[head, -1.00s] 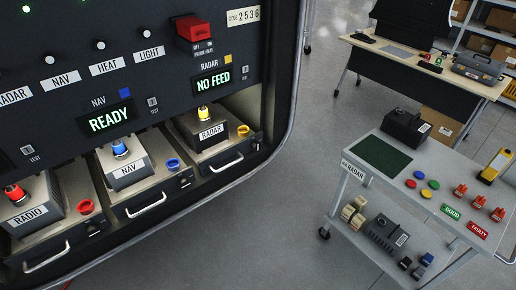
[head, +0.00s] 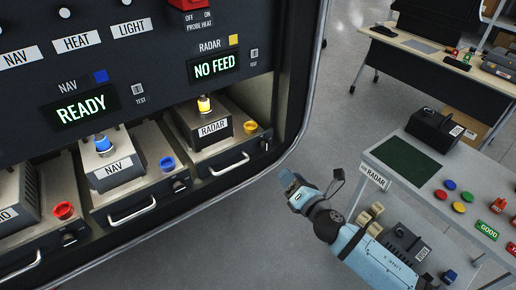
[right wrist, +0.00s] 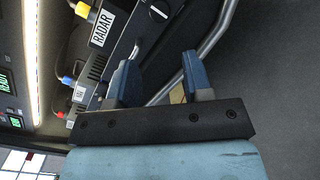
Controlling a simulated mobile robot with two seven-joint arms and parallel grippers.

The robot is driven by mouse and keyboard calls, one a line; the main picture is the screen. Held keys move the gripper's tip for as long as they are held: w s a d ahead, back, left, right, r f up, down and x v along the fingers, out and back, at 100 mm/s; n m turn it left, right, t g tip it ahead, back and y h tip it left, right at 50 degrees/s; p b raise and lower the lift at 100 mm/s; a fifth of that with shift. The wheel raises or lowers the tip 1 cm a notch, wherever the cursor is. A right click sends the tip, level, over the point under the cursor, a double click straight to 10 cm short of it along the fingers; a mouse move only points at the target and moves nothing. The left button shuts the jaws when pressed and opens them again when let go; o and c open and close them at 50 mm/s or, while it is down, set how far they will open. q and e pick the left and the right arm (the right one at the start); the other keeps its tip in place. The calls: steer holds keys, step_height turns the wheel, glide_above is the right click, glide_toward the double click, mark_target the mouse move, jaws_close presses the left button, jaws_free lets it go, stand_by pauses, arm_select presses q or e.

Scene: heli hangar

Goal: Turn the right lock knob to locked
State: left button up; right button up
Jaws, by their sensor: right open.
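The right lock knob (head: 264,146) is a small dark knob on the front of the RADAR drawer, right of its handle. In the right wrist view it seems to be the round knob (right wrist: 159,11) at the top, above my fingers. Its lock position is too small to read. The RADAR unit (head: 213,130) sits in its tray with a lit yellow plug on top. My right gripper (head: 292,190) is open and empty, below and right of the knob and apart from it. It also shows in the right wrist view (right wrist: 160,72). My left gripper is out of view.
The NAV drawer (head: 133,205) and its own knob (head: 179,186) lie left of the RADAR drawer. The drawer handle (head: 229,164) and the cabinet's curved edge rail (head: 302,130) are close by. A grey cart (head: 470,200) stands right of my arm.

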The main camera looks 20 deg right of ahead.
mark_target(266, 148)
steer(key=p+x, duration=0.1)
steer(key=x, duration=1.2)
steer(key=shift+s, duration=0.1)
steer(key=c, duration=0.6)
